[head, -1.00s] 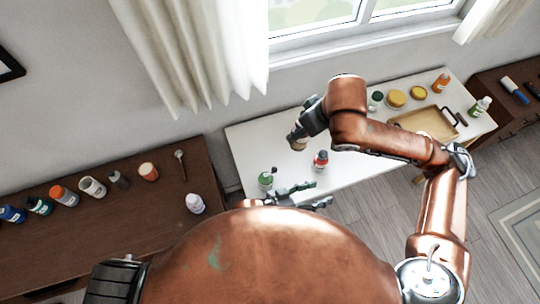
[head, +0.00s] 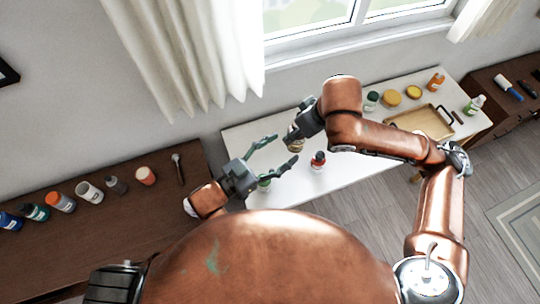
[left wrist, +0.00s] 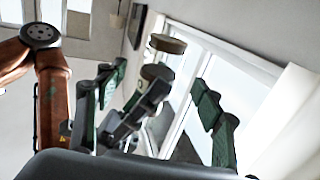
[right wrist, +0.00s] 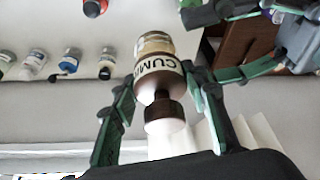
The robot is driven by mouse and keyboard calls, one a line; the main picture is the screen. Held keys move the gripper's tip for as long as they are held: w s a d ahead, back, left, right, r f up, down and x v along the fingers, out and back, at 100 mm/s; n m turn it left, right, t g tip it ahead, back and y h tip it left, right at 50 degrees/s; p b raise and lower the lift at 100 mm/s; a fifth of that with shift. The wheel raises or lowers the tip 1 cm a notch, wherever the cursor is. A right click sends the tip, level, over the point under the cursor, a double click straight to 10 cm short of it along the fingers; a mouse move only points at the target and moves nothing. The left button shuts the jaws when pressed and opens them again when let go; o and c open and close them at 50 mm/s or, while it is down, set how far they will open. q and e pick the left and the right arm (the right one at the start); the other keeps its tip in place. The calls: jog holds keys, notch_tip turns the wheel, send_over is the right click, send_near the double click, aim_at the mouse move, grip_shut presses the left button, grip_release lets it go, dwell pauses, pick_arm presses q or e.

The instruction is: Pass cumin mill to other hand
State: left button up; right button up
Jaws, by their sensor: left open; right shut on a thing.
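The cumin mill (right wrist: 158,70) shows in the right wrist view with a "CUMIN" label, a clear upper part and a dark brown knob. My right gripper (right wrist: 162,88) is shut on it and holds it above the white table. In the head view the mill (head: 296,146) is small and partly hidden under my right gripper (head: 299,132). My left gripper (head: 283,150) is open, its fingers spread toward the mill from the left.
A red-capped bottle (head: 318,161) stands on the white table (head: 345,178) just right of the grippers. A green bottle (head: 264,184) is partly hidden below my left gripper. A wooden tray (head: 420,121) and several jars stand farther right. The dark cabinet (head: 120,225) at left holds several bottles.

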pick_arm(q)
jog(key=x, duration=0.7)
jog(key=shift+d, duration=0.1)
jog(key=c, duration=1.4)
pick_arm(e)
jog(key=o, duration=1)
pick_arm(q)
grip_shut()
pick_arm(e)
jog(key=o, duration=0.3)
